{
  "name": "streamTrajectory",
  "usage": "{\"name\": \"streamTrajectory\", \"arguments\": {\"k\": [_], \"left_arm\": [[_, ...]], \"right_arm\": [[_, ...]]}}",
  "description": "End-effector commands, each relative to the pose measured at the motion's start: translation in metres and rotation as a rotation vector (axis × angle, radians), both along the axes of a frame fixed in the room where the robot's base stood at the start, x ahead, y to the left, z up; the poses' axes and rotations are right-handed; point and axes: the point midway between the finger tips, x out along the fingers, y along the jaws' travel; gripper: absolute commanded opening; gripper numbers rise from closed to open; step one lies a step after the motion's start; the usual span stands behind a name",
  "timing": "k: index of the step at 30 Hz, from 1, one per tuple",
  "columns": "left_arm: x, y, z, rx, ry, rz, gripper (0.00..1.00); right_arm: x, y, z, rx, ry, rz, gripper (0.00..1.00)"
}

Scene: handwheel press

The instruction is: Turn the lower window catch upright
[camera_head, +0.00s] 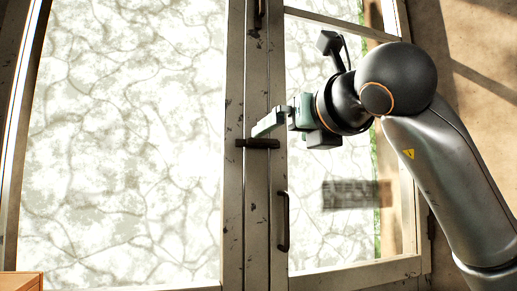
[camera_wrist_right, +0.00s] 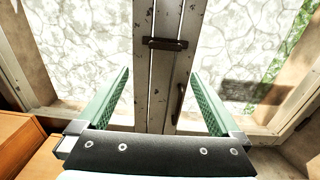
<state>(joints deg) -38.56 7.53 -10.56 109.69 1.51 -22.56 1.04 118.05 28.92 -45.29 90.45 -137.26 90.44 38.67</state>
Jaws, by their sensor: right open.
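The lower window catch (camera_head: 258,143) is a dark bar lying horizontal across the meeting stiles of the two window sashes. It also shows horizontal near the top middle of the right wrist view (camera_wrist_right: 165,44). My right gripper (camera_head: 268,122) comes in from the right, its fingertips just above the catch in the head picture. In the wrist view my right gripper (camera_wrist_right: 160,75) is open, its two green fingers spread wide with nothing between them, and the catch appears beyond the tips. I cannot see contact. My left gripper is not in view.
An upper catch (camera_head: 259,15) stands upright at the top of the stiles, partly cut off. A dark pull handle (camera_head: 284,221) sits on the right sash below the lower catch. A wooden piece (camera_head: 20,282) is at lower left. The left pane's front is free.

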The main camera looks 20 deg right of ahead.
Motion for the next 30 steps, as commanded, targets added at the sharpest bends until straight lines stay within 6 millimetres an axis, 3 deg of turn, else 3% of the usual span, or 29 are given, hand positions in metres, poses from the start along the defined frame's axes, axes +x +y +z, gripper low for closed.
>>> {"name": "streamTrajectory", "arguments": {"k": [5, 21, 30], "left_arm": [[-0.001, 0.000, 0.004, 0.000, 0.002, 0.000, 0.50], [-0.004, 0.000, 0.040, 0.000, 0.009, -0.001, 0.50], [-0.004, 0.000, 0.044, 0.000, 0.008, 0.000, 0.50]], "right_arm": [[0.005, -0.007, 0.009, 0.004, -0.015, -0.034, 1.00], [0.104, -0.002, 0.009, 0.003, -0.013, -0.028, 1.00], [0.119, -0.002, 0.007, 0.004, -0.017, -0.028, 1.00]]}}
